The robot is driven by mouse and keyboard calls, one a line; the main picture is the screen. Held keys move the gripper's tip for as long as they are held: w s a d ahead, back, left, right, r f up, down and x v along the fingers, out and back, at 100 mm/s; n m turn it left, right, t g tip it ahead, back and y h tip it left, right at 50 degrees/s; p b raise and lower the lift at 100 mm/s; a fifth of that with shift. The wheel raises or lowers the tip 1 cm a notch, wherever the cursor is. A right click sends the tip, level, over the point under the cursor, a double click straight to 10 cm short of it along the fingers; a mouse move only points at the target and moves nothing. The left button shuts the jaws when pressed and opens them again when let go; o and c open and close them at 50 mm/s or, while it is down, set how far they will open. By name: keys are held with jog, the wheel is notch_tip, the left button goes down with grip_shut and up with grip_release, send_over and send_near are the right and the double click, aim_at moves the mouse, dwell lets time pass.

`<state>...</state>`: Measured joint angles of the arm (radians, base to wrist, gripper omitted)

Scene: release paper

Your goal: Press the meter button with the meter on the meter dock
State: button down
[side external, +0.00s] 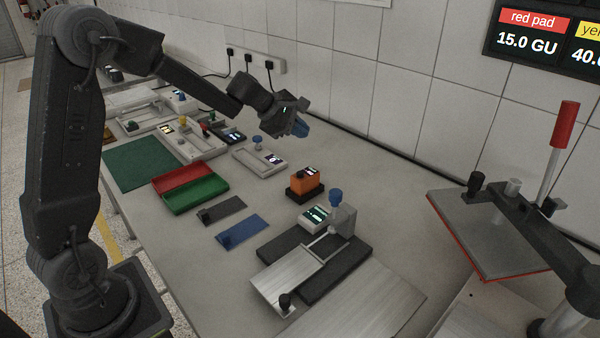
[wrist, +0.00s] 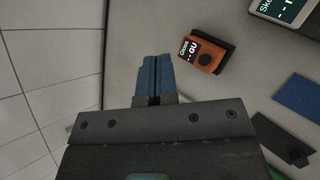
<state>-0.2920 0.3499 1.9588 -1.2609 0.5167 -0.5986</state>
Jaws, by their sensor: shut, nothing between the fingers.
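The orange meter (side external: 305,182) sits on a dark meter dock (side external: 304,195) near the middle of the bench. In the wrist view the meter (wrist: 213,66) shows a small screen reading "Gloss - GU" and a round black meter button (wrist: 204,59). The dark dock (wrist: 225,43) shows along its edge. My gripper (side external: 300,129) is shut and empty, with blue fingertips, above the bench near the back wall and apart from the meter. In the wrist view my gripper (wrist: 154,60) points to the left of the meter.
A device with a blue knob (side external: 335,198) stands in front of the meter. Dark and blue pads (side external: 242,232) and red and green trays (side external: 190,187) lie left of it. A grey fixture (side external: 260,161) stands behind. A red-handled press (side external: 565,140) is at right.

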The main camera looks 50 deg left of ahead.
aim_at(300, 174)
jog(key=shift+f, duration=0.1)
jog(key=shift+f, duration=4.3)
jog(key=shift+f, duration=0.15)
jog(key=shift+f, duration=0.25)
jog(key=shift+f, duration=0.55)
jog(key=shift+r, duration=0.95)
jog(key=shift+r, duration=0.1)
